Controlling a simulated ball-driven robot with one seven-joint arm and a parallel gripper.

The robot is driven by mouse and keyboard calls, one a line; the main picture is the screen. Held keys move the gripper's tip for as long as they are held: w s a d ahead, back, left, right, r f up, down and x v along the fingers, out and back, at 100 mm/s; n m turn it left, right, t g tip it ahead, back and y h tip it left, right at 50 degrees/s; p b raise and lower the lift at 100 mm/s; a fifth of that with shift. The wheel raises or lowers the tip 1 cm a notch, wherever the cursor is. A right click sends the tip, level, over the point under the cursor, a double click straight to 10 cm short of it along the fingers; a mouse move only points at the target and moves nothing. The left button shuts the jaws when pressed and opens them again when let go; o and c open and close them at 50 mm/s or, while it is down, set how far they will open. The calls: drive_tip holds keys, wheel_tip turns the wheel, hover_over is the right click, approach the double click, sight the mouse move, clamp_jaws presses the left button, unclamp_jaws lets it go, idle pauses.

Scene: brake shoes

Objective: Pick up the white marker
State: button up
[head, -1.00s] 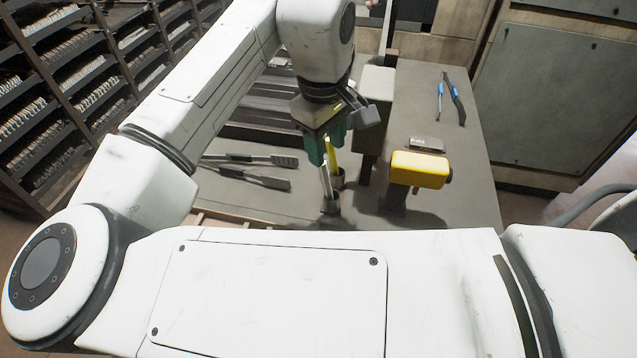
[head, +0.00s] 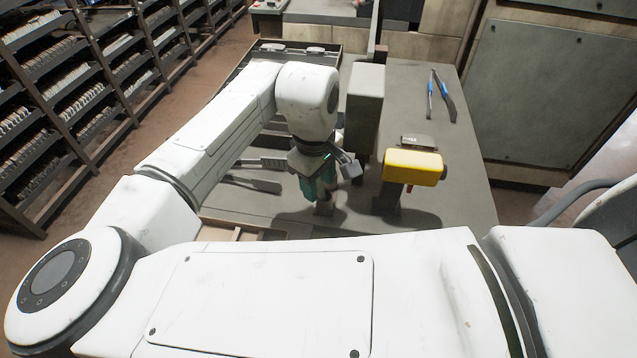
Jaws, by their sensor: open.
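My gripper (head: 317,190), with green fingers, points down low over the workbench (head: 465,190). It is open, at the small holder (head: 324,209) that stands on the bench. The white marker cannot be made out now; the fingers and wrist cover the place above the holder. The yellow marker is hidden as well. Whether the fingers touch a marker cannot be told.
A yellow box with a red button (head: 413,167) stands on a post right of my gripper. A grey upright post (head: 364,108) is close behind. Dark-handled tools (head: 255,184) lie left.

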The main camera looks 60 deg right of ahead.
drive_tip(key=shift+f, duration=0.2)
clamp_jaws()
idle(0.3)
